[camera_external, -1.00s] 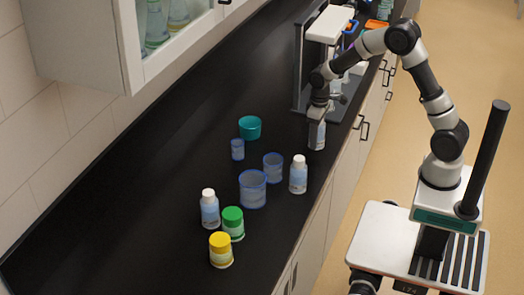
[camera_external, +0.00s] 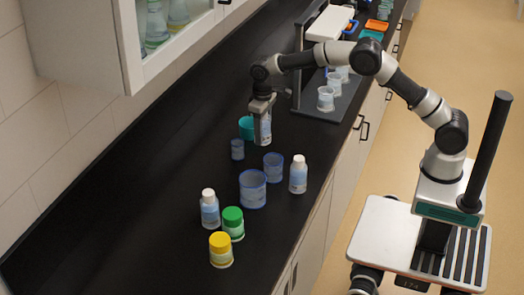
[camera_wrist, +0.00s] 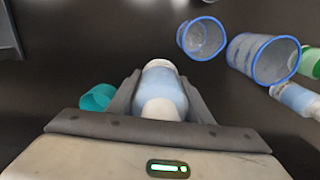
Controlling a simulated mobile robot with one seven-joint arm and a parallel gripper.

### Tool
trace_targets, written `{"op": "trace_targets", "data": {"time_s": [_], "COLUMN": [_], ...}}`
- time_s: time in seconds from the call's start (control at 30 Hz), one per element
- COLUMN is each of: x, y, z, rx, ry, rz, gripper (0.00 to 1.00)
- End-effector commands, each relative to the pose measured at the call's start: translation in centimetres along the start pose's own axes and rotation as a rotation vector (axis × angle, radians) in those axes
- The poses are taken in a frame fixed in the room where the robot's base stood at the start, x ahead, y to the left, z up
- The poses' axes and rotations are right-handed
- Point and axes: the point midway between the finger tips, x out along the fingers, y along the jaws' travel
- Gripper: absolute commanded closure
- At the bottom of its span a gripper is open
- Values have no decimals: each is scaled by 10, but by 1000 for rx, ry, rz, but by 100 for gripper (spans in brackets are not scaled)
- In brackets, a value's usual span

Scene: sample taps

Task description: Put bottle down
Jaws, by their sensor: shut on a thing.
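My gripper (camera_external: 262,108) points down over the black counter and is shut on a bottle (camera_external: 264,130) with a pale blue label. In the wrist view the bottle (camera_wrist: 163,88) sits between the two fingers. In the external view it hangs just in front of the teal cup (camera_external: 246,127) and above the small blue-rimmed cups. I cannot tell how far its base is above the counter. Two similar white-capped bottles stand on the counter, one at the right (camera_external: 298,174) and one at the left (camera_external: 209,208).
A small blue cup (camera_external: 237,149), a middle one (camera_external: 273,166) and a large one (camera_external: 252,189) stand below the gripper. A stand (camera_external: 329,24) with clear cups is behind. The counter's left side (camera_external: 120,220) is clear.

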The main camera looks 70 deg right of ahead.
Motion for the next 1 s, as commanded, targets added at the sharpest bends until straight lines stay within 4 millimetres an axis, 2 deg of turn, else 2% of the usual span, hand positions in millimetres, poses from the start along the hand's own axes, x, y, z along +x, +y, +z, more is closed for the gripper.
{"op": "trace_targets", "data": {"time_s": [0.03, 0.2, 0.4, 0.5, 0.7, 0.87, 1.0], "x": [2, 16, 33, 39, 46, 61, 81], "y": [-25, -100, -178, -203, -224, -226, -226], "z": [-14, -38, -38, -32, -25, -24, -24], "rx": [-9, -16, -30, -35, -39, -39, -39], "ry": [0, -1, 0, 2, 3, 3, 3], "rz": [0, 2, 5, 5, 4, 5, 5], "gripper": [83, 83, 83, 83, 83, 83, 83]}}
